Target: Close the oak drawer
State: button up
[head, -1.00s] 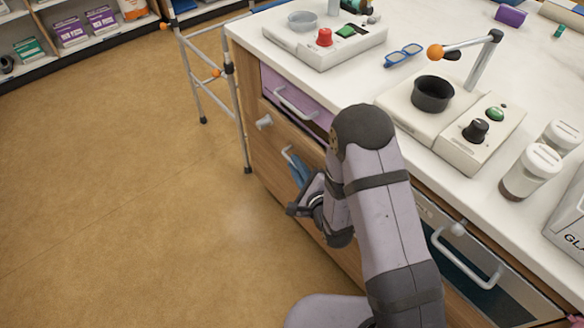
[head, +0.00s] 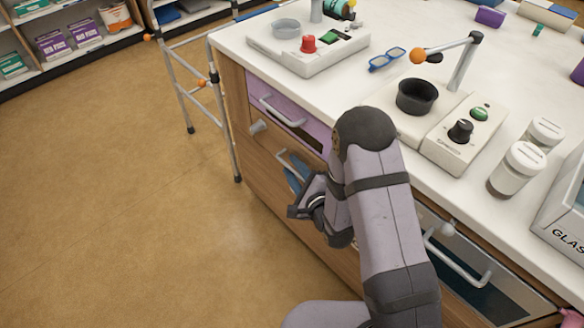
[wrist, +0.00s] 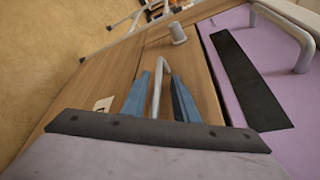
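The oak drawer front (head: 264,150) is in the cabinet below a lilac drawer (head: 283,110), left of my arm in the head view. It has a grey bar handle (head: 287,161), and how far it stands out is hard to tell. My gripper (head: 297,176) is at this handle, partly hidden by my own wrist. In the wrist view, the two blue fingers of my gripper (wrist: 159,98) stand apart on either side of the handle (wrist: 157,82). I see gaps between fingers and bar. The oak front also shows in the wrist view (wrist: 190,65).
A grey knob (head: 258,126) sticks out near the oak front's upper left. A walking frame (head: 215,95) stands at the cabinet's left corner. A glass-fronted door or drawer with a handle (head: 455,258) is at right. The floor (head: 130,220) at left is clear.

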jog(key=shift+v, duration=3.35)
jog(key=shift+f, duration=0.15)
jog(key=s+a+f+n+g+y+b, duration=0.2)
jog(key=a+f+n, duration=0.1)
jog(key=a+n, duration=0.15)
jog(key=s+d+f+n+g+h+b, duration=0.3)
jog(key=s+d+f+n+g+h, duration=0.3)
jog(key=d+n, duration=0.4)
jog(key=s+d+r+n+g+h+b, duration=0.1)
jog(key=s+d+r+n+g+h, duration=0.3)
jog(key=s, duration=0.4)
jog(key=s+d+r+n+g+h+b, duration=0.1)
jog(key=s+d+r+n+g+h, duration=0.2)
jog(key=s+d, duration=0.4)
jog(key=w+a+r+m+y+p, duration=0.1)
jog(key=r+y+p, duration=0.1)
jog(key=r+p, duration=1.4)
jog(key=w+a+r+m+t+y+p, duration=0.1)
jog(key=w+r+y+p, duration=0.1)
jog(key=r+p, duration=1.4)
jog(key=shift+w+a+r+p, duration=0.2)
jog(key=shift+r+p, duration=0.1)
jog(key=shift+p, duration=0.05)
